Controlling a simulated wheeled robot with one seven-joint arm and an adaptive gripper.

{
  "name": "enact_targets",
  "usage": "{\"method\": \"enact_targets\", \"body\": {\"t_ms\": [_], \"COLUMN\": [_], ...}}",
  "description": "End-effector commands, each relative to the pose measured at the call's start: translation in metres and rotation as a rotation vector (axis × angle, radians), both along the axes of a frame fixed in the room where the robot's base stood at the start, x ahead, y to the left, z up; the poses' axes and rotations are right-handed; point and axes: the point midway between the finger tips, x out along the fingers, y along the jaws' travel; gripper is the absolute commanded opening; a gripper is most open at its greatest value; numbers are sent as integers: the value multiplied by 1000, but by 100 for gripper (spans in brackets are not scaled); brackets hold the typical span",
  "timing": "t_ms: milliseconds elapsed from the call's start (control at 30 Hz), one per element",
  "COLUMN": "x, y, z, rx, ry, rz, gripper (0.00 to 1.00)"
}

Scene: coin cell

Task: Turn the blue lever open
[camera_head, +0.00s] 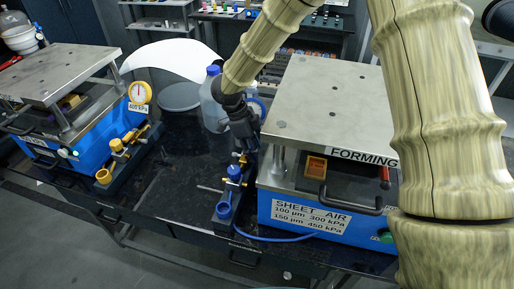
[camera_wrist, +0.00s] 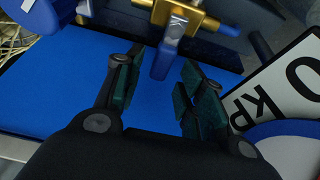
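In the wrist view, a short blue lever (camera_wrist: 164,60) hangs from a brass valve (camera_wrist: 178,14). My gripper (camera_wrist: 158,72) is open, with its dark green finger pads apart. The lever's free end lies between the fingertips in the picture, nearer the right finger, and visible gaps remain on both sides. I cannot tell whether it is at the same depth as the pads. In the head view, my gripper (camera_head: 247,143) points down at the left side of the right-hand forming press (camera_head: 335,100). It hides most of the valve and lever there.
A blue panel (camera_wrist: 60,80) lies behind the fingers, and a white pressure label (camera_wrist: 285,85) and a round gauge (camera_wrist: 290,140) sit close on the right. Blue-and-brass fittings (camera_head: 233,173) stand below my gripper. A second press (camera_head: 60,75) stands left, with dark bench between.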

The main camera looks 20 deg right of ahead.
Motion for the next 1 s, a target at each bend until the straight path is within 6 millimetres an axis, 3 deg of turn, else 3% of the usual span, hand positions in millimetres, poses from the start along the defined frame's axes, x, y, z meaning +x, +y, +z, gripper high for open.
{"method": "enact_targets", "body": {"t_ms": [367, 600, 1000], "x": [-1, -1, 4], "y": [-1, -1, -4], "z": [-5, -5, -3], "rx": [1, 1, 2], "ry": [-1, -1, 0], "rz": [1, 1, 118], "gripper": [39, 0, 0]}}
